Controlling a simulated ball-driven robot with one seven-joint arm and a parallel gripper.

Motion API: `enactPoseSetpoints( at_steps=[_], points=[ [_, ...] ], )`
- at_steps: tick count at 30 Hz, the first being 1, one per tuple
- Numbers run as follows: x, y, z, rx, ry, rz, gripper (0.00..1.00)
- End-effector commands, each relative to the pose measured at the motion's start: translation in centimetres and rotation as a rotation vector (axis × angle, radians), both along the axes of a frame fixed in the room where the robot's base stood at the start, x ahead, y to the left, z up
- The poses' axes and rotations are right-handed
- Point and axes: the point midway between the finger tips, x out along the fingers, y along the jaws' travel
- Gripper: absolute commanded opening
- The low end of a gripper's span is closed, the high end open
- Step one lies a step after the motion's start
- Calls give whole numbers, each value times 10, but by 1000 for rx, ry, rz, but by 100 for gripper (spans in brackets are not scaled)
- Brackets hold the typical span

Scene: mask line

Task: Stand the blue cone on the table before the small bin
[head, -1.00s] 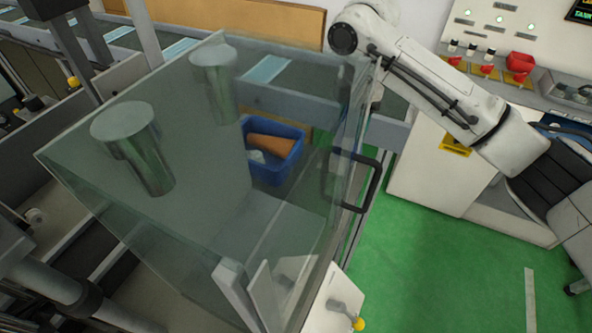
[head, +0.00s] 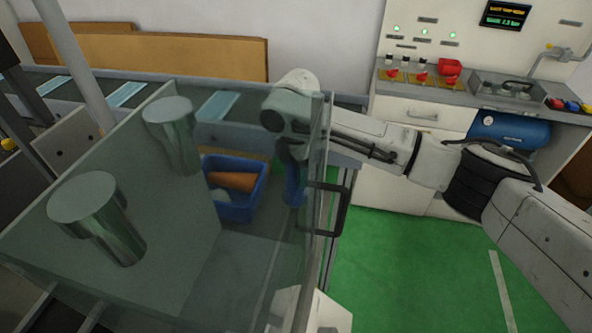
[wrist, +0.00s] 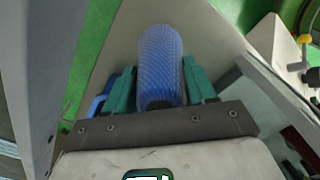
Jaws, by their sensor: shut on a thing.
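The blue cone (wrist: 161,55) is in my gripper (wrist: 160,80), between the green fingers in the wrist view. In the head view my gripper (head: 293,160) points down, seen through glass, with the blue cone (head: 295,188) below it. The cone is just right of the small blue bin (head: 236,213); I cannot tell whether its lower end touches the table. The bin holds an orange cone (head: 232,181) and something pale. A blue edge (wrist: 96,106) shows left of the fingers in the wrist view. The bin stands on a grey table surface (head: 235,262).
A clear enclosure (head: 150,290) with metal cylinders (head: 108,225) fills the front left. Its panel with a black handle (head: 342,212) stands close to my arm. A conveyor (head: 220,105) runs behind. Green floor (head: 400,270) lies open at right, before a white control cabinet (head: 405,180).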

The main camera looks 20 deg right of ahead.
Motion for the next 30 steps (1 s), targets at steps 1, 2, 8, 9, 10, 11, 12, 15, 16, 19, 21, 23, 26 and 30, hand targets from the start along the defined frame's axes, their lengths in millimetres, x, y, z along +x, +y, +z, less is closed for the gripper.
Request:
enactPoseSetpoints(
  at_steps=[1,2,8,9,10,11,12,15,16,19,21,23,26,30],
  points=[
    [0,0,-3,-2,0,0,16],
    [0,0,-4,-2,-1,0,16],
    [0,0,-4,-1,-2,1,16],
    [0,0,-5,-1,-2,1,16],
    [0,0,-5,-1,-1,1,16],
    [0,0,-5,-1,-1,1,57],
    [0,0,-5,-1,-1,1,61],
    [0,0,-5,-1,-1,1,70],
    [0,0,-5,-1,-1,1,73],
    [0,0,-5,-1,-1,1,81],
    [0,0,-5,-1,-1,1,81],
    [0,0,-5,-1,-1,1,81],
    [0,0,-4,-1,-1,1,81],
    [1,0,5,1,-4,1,81]
  ],
)
